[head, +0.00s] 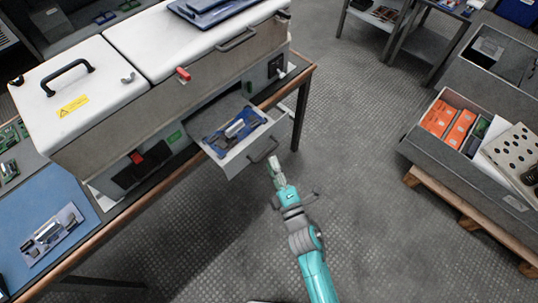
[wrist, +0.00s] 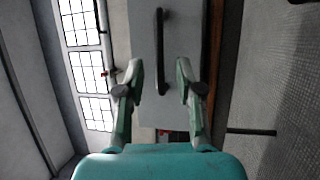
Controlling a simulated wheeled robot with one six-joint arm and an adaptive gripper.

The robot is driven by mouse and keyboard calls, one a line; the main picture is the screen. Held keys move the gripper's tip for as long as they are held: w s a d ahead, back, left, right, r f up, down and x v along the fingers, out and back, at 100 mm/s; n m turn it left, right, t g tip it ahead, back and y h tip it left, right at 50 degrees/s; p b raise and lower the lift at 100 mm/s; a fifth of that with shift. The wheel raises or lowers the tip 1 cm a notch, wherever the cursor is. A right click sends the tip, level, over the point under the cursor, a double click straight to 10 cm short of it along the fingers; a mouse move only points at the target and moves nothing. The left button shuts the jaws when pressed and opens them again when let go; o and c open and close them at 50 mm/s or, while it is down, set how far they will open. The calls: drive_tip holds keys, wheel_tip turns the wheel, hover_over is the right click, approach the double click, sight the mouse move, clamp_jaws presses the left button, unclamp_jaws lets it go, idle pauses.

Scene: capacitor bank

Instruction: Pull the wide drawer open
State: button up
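The drawer (head: 238,160) stands pulled out from the front of the white-topped cabinet, beneath its overhanging upper section. It has a light grey front with a dark bar handle (head: 264,150), and blue and grey parts lie inside. My gripper (head: 275,164) is just in front of the drawer front, close to the handle. In the wrist view the drawer front (wrist: 180,25) faces me. The dark handle (wrist: 160,50) appears between the fingertips of my gripper (wrist: 159,68). The two fingers are spread apart, with gaps to the handle on both sides. I cannot tell whether the handle lies within finger depth.
The cabinet (head: 150,40) stands on a wood-edged bench (head: 145,200); a bench leg (head: 301,115) stands right of the drawer. A grey crate (head: 425,150) with orange boxes sits on a pallet at right. The patterned floor between is clear.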

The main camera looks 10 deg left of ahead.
drive_tip(key=v, duration=0.7)
drive_tip(key=shift+s+d, duration=0.1)
idle(0.4)
drive_tip(key=s+d+m+h, duration=0.3)
drive_tip(key=s+d+m, duration=0.4)
drive_tip(key=s+d, duration=0.15)
drive_tip(key=s+d+r+m+g+h, duration=0.1)
drive_tip(key=s+d+r+m+h, duration=0.2)
drive_tip(key=s+m, duration=0.5)
drive_tip(key=s+d+r+m+g+h, duration=0.1)
drive_tip(key=s+d+r+m+h, duration=0.2)
drive_tip(key=s, duration=1)
drive_tip(key=d+r+m, duration=0.3)
drive_tip(key=r+m, duration=0.1)
drive_tip(key=m, duration=0.1)
drive_tip(key=shift+d+g+h, duration=0.2)
drive_tip(key=shift+g+h, duration=0.1)
